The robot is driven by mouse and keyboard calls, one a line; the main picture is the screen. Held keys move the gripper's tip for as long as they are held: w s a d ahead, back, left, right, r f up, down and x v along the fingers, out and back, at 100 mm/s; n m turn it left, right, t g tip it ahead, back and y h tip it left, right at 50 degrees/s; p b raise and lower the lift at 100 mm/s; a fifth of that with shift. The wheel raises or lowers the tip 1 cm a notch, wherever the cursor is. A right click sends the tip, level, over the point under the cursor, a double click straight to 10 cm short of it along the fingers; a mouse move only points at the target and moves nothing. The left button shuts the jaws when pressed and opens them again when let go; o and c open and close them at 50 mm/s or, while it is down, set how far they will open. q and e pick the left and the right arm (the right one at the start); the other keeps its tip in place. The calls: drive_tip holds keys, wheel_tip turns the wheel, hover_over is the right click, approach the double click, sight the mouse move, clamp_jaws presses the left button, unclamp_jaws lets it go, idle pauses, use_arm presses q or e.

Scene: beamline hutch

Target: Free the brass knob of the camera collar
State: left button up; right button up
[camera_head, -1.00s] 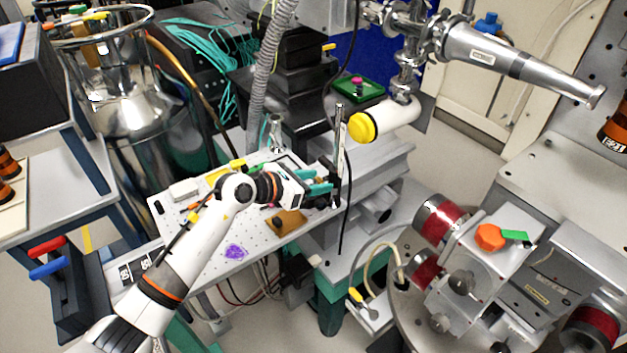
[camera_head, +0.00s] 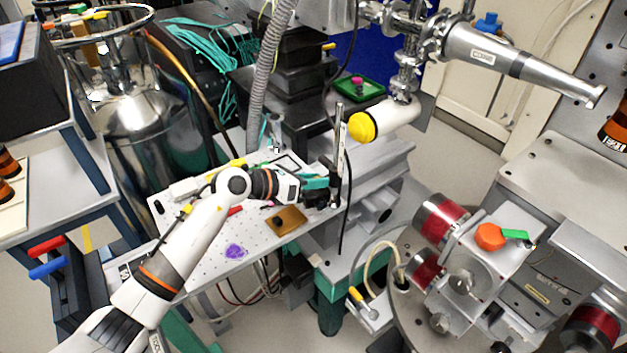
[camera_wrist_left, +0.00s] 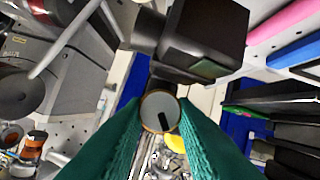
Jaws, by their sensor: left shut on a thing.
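My left gripper (camera_head: 318,184) reaches in from the left over the perforated plate, its teal fingers at the dark camera collar (camera_head: 333,190) on the upright post (camera_head: 339,145). In the left wrist view, the teal fingers (camera_wrist_left: 162,122) are shut on the knob (camera_wrist_left: 160,110). It shows end-on as a round grey face with a thin brass-coloured rim and a dark slot-like mark. A black block (camera_wrist_left: 205,32) of the collar or camera lies just beyond the knob. The fingers hide the knob's sides and the head view does not show it clearly. My right gripper is out of view.
The perforated plate (camera_head: 205,262) holds a brown block (camera_head: 286,221) and a purple item (camera_head: 234,251). A white tube with a yellow cap (camera_head: 363,127) is right of the post. A black cable (camera_head: 347,225) hangs close by the post.

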use_arm(q)
drive_tip(key=n, duration=0.1)
drive_tip(key=n+g+h, duration=0.1)
drive_tip(key=n+h+b, duration=0.1)
drive_tip(key=n, duration=0.1)
drive_tip(key=shift+w+a+f+g, duration=0.15)
drive_tip(key=shift+f+g, duration=0.1)
drive_tip(key=shift+g, duration=0.05)
drive_tip(key=n+h+b, duration=0.1)
drive_tip(key=n, duration=0.1)
drive_tip(key=shift+f+n+g+h, duration=0.1)
drive_tip(key=shift+n+g+h, duration=0.2)
drive_tip(key=shift+n, duration=0.1)
drive_tip(key=shift+w+n+h+b, duration=0.1)
drive_tip(key=shift+n+h+b, duration=0.25)
drive_tip(key=shift+n, duration=0.25)
drive_tip(key=o, duration=1)
drive_tip(key=shift+f, duration=0.1)
